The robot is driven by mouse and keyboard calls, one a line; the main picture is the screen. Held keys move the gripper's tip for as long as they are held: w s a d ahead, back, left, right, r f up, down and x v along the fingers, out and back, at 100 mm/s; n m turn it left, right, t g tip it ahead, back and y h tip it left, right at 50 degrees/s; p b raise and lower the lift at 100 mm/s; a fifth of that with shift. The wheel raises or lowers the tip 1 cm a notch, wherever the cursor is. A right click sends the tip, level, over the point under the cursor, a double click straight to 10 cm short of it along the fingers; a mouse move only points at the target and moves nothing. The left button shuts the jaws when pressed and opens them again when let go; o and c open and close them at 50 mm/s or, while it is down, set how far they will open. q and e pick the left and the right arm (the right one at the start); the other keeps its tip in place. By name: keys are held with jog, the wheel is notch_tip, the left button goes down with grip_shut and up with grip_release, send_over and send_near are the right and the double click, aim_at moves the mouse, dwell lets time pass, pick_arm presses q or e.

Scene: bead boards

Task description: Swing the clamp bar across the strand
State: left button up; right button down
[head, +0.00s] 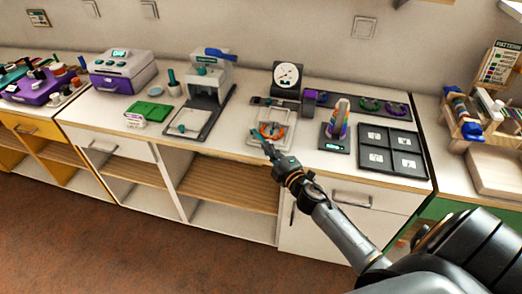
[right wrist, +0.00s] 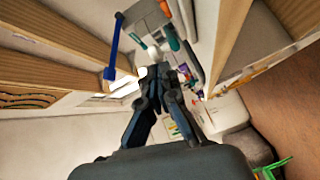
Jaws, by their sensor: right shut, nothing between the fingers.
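An orange strand (head: 279,129) lies curled in a loop on a pale square board (head: 256,140) on the white counter, in the middle of the head view. Which part there is the clamp bar I cannot make out. My right gripper (head: 268,149) reaches in from the lower right, with its tips in front of the board's near edge and the loop. It is shut and empty; contact cannot be told. In the right wrist view its dark fingers (right wrist: 160,75) come together at the centre. My left gripper is not in view.
A press with a blue lever (head: 220,54) stands left of the board. A dial gauge (head: 287,75) is behind it. A stand with coloured strands (head: 340,117) and a dark compartment tray (head: 375,168) are to the right.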

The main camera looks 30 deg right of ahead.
jog(key=d+n+y+b, duration=0.1)
jog(key=d+n+y, duration=0.1)
jog(key=y, duration=0.1)
jog(key=d+n+y+b, duration=0.1)
jog(key=d+n+y, duration=0.1)
jog(key=d+y, duration=0.1)
jog(key=shift+w+d+f+g+b, duration=0.15)
jog(key=shift+d+g+b, duration=0.05)
jog(key=shift+g+b, duration=0.2)
jog(key=shift+w+d, duration=0.1)
jog(key=shift+d, duration=0.25)
jog(key=shift+w+d+b, duration=0.3)
jog(key=shift+d+b, duration=0.05)
jog(key=shift+d, duration=0.3)
jog(key=shift+w+d+b, duration=0.25)
jog(key=shift+d+b, duration=0.1)
jog(key=shift+d, duration=0.25)
